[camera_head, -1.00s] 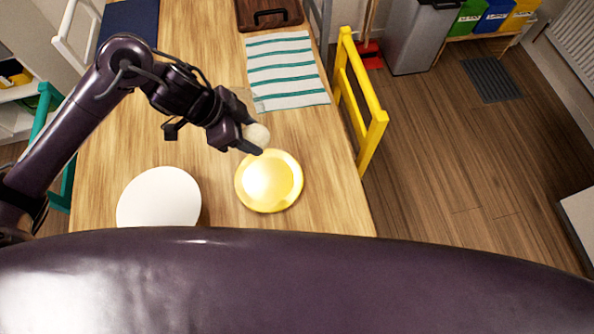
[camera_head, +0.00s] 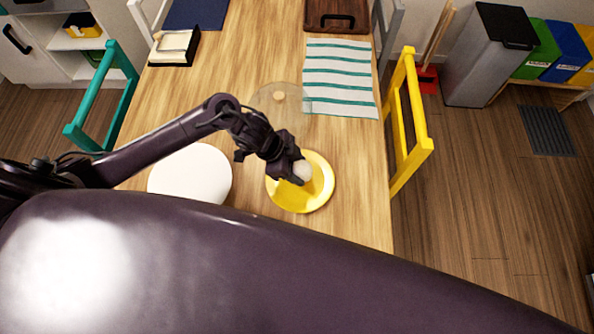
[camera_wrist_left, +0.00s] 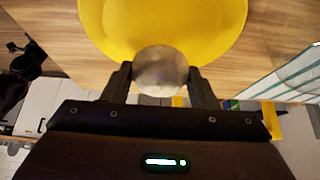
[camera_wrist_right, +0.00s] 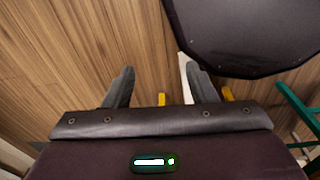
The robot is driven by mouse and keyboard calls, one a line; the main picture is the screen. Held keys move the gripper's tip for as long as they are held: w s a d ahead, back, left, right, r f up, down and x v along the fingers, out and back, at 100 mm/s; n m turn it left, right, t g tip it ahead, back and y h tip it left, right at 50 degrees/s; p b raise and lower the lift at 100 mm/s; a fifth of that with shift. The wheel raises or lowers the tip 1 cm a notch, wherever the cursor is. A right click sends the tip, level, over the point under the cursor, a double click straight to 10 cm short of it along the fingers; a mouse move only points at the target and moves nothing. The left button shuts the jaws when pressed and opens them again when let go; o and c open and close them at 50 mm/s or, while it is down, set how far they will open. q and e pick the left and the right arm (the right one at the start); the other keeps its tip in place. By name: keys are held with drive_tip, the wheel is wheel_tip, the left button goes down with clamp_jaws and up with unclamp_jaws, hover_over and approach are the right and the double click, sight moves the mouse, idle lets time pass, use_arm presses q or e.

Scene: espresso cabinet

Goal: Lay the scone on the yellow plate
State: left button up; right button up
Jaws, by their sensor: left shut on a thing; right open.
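The yellow plate (camera_head: 318,192) lies on the wooden table near its right edge. It also fills the top of the left wrist view (camera_wrist_left: 165,20). My left gripper (camera_head: 299,173) is shut on the scone (camera_head: 303,170), a pale rounded piece. The scone also shows between the two fingers in the left wrist view (camera_wrist_left: 160,70). The gripper holds it over the yellow plate; I cannot tell whether it touches the plate. My right gripper (camera_wrist_right: 159,72) is open and empty in the right wrist view, and is not visible in the head view.
A white round plate (camera_head: 190,178) lies left of the yellow one. A yellow chair (camera_head: 409,125) stands at the right edge.

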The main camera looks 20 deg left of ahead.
sight(297, 174)
use_arm(q)
wheel_tip(297, 174, down, 3)
drive_tip(key=shift+r, duration=0.15)
drive_tip(key=shift+d+f, duration=0.1)
drive_tip(key=shift+f, duration=0.35)
use_arm(e)
drive_tip(key=shift+a+f, duration=0.1)
drive_tip(key=shift+a, duration=0.9)
use_arm(q)
drive_tip(key=o, duration=1)
use_arm(e)
drive_tip(key=shift+d, duration=0.5)
